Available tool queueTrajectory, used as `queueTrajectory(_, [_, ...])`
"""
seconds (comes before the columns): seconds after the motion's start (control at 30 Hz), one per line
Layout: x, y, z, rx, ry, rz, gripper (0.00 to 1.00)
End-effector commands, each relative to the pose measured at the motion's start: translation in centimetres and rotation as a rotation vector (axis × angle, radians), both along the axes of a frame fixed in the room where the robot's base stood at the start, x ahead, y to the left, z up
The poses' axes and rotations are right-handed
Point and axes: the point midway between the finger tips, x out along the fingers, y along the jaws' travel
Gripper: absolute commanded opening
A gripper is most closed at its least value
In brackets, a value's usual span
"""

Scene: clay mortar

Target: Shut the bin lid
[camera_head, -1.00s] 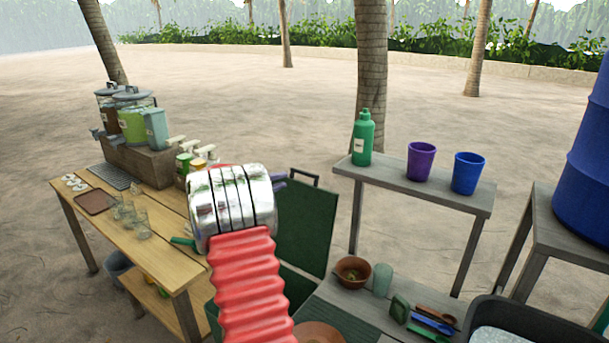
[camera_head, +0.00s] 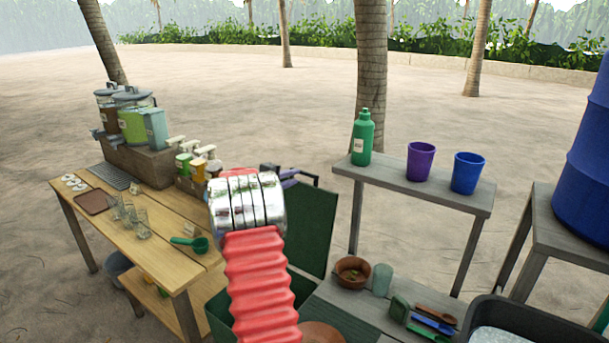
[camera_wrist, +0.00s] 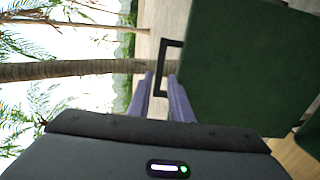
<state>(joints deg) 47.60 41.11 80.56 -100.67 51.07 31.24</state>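The bin lid (camera_head: 314,232) is a dark green panel standing raised and open behind my arm. It fills the right of the wrist view (camera_wrist: 240,65). Its dark U-shaped handle (camera_wrist: 160,65) sticks out from the lid's edge; in the head view the handle (camera_head: 304,176) is at the top. The green bin body (camera_head: 218,312) is mostly hidden behind my red arm sleeve. My gripper (camera_wrist: 160,88) has purple fingers parted, with one end of the handle in line between them. I cannot tell whether they touch it. In the head view my gripper (camera_head: 285,176) is beside the handle.
A wooden table (camera_head: 165,262) with dispensers (camera_head: 131,120), glasses and a green scoop (camera_head: 190,243) stands left. A grey shelf (camera_head: 420,186) with a green bottle and two cups stands right. Below it, a low bench (camera_head: 345,318) holds bowls and utensils. Open sand lies behind.

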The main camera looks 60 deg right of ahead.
Motion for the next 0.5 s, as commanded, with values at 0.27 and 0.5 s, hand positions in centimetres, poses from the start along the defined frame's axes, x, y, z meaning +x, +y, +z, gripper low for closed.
queueTrajectory(0.27, [-0.7,-4.2,-1.0,0.001,-0.001,-0.001,0.19])
queueTrajectory(0.5, [-1.1,-6.9,-1.6,0.002,-0.001,-0.001,0.19])
